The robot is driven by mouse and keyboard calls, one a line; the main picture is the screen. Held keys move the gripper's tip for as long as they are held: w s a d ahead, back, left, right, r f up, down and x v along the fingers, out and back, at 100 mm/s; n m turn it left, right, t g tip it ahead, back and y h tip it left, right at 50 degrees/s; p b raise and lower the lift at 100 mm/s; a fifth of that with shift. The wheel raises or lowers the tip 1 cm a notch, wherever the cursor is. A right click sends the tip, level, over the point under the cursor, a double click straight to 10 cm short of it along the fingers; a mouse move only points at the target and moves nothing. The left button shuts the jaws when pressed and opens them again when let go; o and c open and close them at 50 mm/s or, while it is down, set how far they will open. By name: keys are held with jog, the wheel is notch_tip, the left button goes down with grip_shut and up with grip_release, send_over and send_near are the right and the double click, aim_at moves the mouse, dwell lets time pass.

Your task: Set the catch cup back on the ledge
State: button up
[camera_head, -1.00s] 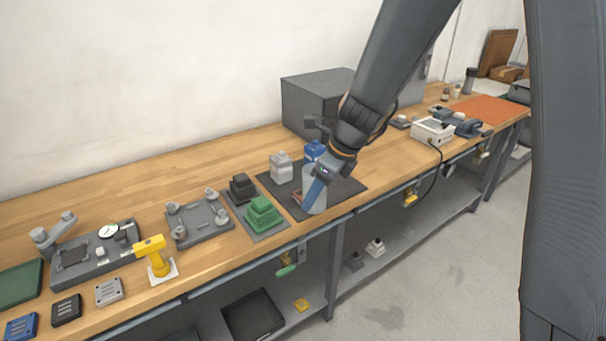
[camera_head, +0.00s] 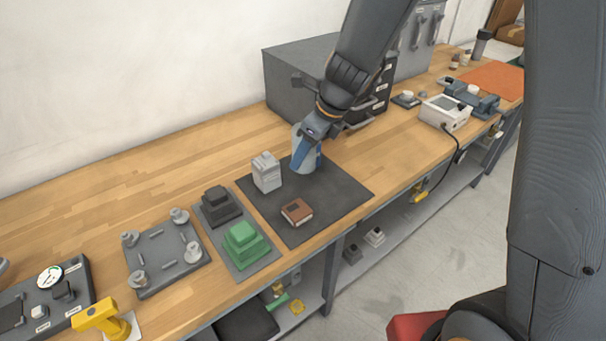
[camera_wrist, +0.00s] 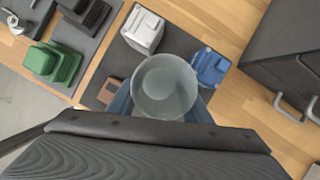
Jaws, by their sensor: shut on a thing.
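The catch cup is a translucent grey cup (camera_head: 298,136), partly hidden behind my gripper (camera_head: 308,158) in the head view. In the wrist view the cup (camera_wrist: 164,88) is seen from above, round and apparently empty. My gripper's blue fingers (camera_wrist: 160,108) are shut on it from either side. The cup is at the back part of the dark mat (camera_head: 335,195); I cannot tell whether it touches the mat. I cannot make out which surface is the ledge.
On the mat are a light grey block (camera_head: 266,172) and a brown block (camera_head: 297,212). A blue block (camera_wrist: 210,67) is right beside the cup. A dark cabinet (camera_head: 300,80) stands behind. Green (camera_head: 243,245) and black (camera_head: 221,205) stepped blocks are left. The mat's front right is clear.

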notch_tip(320, 180, down, 7)
jog(key=shift+a+f+b, duration=0.1)
jog(key=shift+f+b, duration=0.1)
jog(key=shift+b, duration=0.6)
jog(key=o, duration=0.6)
jog(key=shift+f, duration=0.2)
jog(key=o, duration=0.5)
jog(key=shift+c, duration=0.2)
jog(key=shift+r, duration=0.1)
